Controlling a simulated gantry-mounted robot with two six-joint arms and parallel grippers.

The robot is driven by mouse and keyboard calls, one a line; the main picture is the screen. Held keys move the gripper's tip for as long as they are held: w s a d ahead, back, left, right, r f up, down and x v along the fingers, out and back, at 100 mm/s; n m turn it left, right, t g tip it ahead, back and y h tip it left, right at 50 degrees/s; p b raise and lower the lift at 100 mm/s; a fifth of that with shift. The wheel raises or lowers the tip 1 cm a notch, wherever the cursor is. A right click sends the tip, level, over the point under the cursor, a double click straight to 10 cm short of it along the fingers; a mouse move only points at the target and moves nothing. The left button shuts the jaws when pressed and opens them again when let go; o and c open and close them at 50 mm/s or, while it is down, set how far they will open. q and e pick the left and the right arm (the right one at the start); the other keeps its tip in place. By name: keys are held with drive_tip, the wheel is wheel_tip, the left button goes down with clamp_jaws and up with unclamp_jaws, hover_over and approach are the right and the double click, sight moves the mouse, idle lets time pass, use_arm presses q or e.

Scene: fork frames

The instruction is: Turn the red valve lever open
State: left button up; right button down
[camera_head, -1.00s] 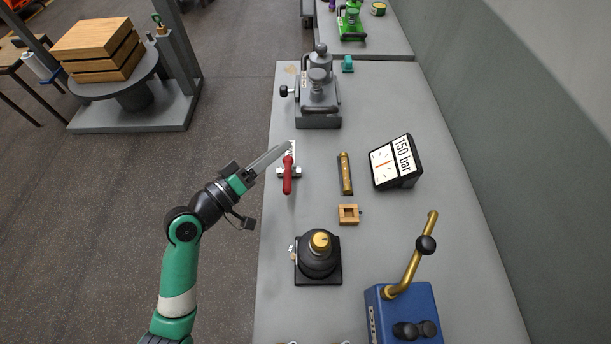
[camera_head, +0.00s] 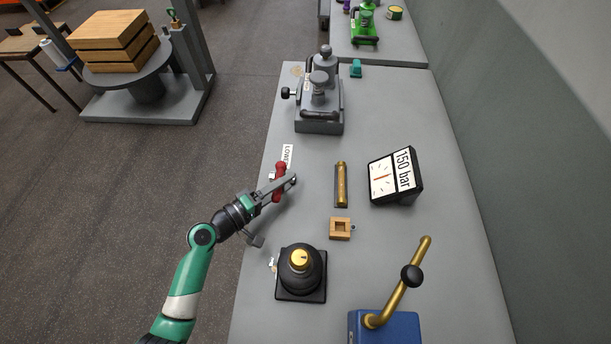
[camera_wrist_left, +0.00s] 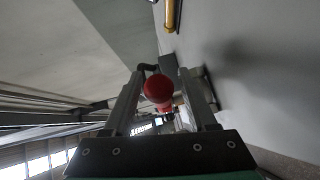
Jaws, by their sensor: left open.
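The red valve lever (camera_head: 279,194) is at the left edge of the grey bench, beside a white label (camera_head: 287,154). Its handle points toward the near side of the bench. My left gripper (camera_head: 291,178) reaches over it from the left, with fingers crossing the handle. In the left wrist view, the round red end of the lever (camera_wrist_left: 158,89) sits between the two open fingers, with a small gap on each side visible. The valve body is partly hidden by my fingers. My right gripper is not in view.
A brass cylinder (camera_head: 341,184), wooden block (camera_head: 341,229) and black device with a gold cap (camera_head: 301,275) are nearby. A blue box with brass lever (camera_head: 385,326) is in front. A grey machine (camera_head: 319,112) stands behind.

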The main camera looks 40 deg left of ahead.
use_arm(q)
drive_tip(key=shift+x, duration=0.95)
drive_tip(key=shift+s, duration=0.2)
drive_tip(key=shift+c, duration=0.6)
clamp_jaws()
